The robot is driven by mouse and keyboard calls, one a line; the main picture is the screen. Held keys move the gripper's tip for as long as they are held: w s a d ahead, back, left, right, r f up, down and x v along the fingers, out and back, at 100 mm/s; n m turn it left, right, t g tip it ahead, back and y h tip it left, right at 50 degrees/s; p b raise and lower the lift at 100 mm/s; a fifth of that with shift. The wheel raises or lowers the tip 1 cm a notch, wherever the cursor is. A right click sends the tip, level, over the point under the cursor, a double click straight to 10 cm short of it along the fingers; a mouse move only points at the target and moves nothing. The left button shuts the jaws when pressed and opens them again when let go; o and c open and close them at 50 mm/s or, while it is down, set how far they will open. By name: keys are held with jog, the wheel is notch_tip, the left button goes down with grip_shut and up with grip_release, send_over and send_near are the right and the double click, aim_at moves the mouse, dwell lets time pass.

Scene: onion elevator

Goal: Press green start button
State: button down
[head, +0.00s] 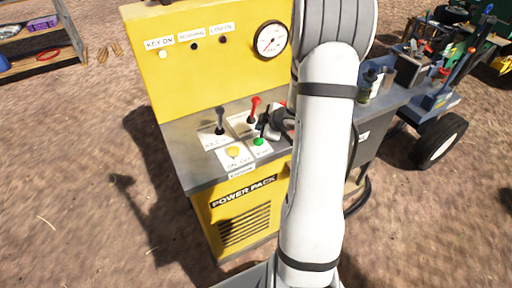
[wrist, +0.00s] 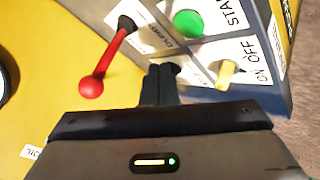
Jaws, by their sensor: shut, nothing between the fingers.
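The green start button (head: 259,142) is on the grey control shelf of the yellow power pack, at the front right of the panel. In the wrist view the green button (wrist: 188,23) sits beside a label reading "STA...", partly cut off. My gripper (head: 268,127) is shut and empty, just behind the button in the head view. In the wrist view my gripper's dark fingers (wrist: 162,72) are together, apart from the green button in the picture. I cannot tell the exact height of the fingertips above the panel.
A red-knobbed lever (head: 254,106) and a black-knobbed lever (head: 220,115) stand close behind. A gauge (head: 271,39) is on the upright yellow panel. A wheeled blue cart (head: 436,104) stands at right.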

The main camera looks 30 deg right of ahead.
aim_at(261, 142)
jog(key=shift+f+b, duration=0.9)
jog(key=shift+f, duration=0.8)
dwell(0.6)
jog(key=shift+f, duration=0.4)
jog(key=shift+f+b, duration=0.6)
jog(key=shift+b, duration=0.15)
dwell(0.5)
jog(key=shift+r, duration=0.1)
jog(key=shift+r+p, duration=0.95)
jog(key=shift+p, duration=0.1)
notch_tip(261, 142, up, 5)
jog(key=p, duration=0.5)
